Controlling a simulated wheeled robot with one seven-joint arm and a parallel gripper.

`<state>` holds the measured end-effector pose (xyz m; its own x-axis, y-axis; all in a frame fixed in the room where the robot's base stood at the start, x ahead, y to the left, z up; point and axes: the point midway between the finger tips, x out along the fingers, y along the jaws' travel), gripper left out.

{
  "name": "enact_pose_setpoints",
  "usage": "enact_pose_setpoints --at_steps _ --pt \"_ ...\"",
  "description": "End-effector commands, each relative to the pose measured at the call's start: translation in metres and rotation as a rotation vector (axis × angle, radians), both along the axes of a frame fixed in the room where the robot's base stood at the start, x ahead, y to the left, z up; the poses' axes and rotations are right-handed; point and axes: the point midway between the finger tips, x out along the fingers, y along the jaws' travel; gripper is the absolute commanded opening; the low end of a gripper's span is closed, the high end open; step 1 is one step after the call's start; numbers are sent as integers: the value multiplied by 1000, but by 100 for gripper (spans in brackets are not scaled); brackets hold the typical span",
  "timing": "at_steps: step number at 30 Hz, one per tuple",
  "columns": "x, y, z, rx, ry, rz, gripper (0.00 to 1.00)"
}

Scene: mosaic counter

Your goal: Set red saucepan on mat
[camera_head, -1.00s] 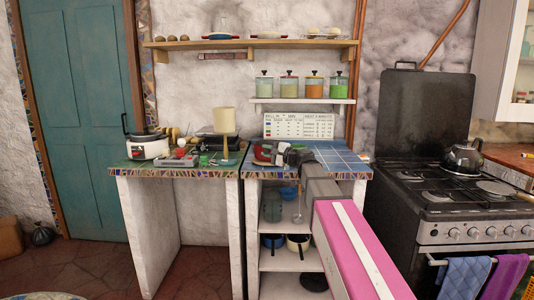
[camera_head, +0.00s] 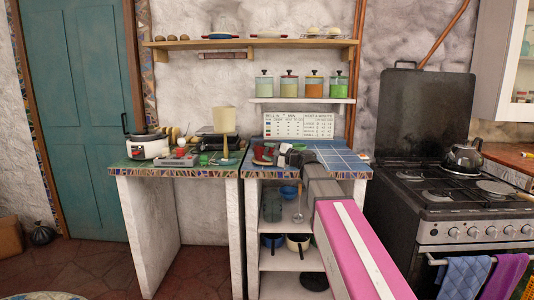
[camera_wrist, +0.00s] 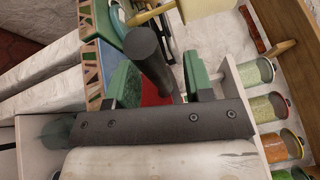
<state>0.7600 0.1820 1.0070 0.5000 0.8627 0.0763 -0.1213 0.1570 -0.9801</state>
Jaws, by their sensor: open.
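The red saucepan (camera_head: 265,154) is on the left part of the blue-tiled counter, partly hidden by my gripper in the head view. In the wrist view its red body (camera_wrist: 151,96) shows in part behind my fingers. A thick dark cylinder, seemingly its handle (camera_wrist: 148,55), stands out between the fingers. My gripper (camera_head: 284,149) is beside the pan; its green fingers (camera_wrist: 160,82) are apart, one on each side of the dark cylinder. Whether they touch it is unclear. I cannot make out a mat with certainty.
The left counter holds a white cooker (camera_head: 147,147), a lamp (camera_head: 224,122) and small items. A shelf with jars (camera_head: 313,87) hangs above. A stove with a kettle (camera_head: 463,157) stands at right.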

Motion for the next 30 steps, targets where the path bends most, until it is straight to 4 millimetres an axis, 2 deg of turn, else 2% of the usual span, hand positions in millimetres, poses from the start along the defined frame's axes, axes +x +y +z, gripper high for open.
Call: enact_pose_setpoints --at_steps 9,15,21,26,29,30 --pt "-34 -55 -5 1 0 -2 47" --pt "-49 -82 -7 1 0 -1 47" --pt "-56 -94 -8 0 0 0 47" --pt "-56 -96 -9 -2 0 1 47" --pt "-59 -94 -20 -32 7 2 47" --pt "-61 -92 -30 -59 13 3 47"
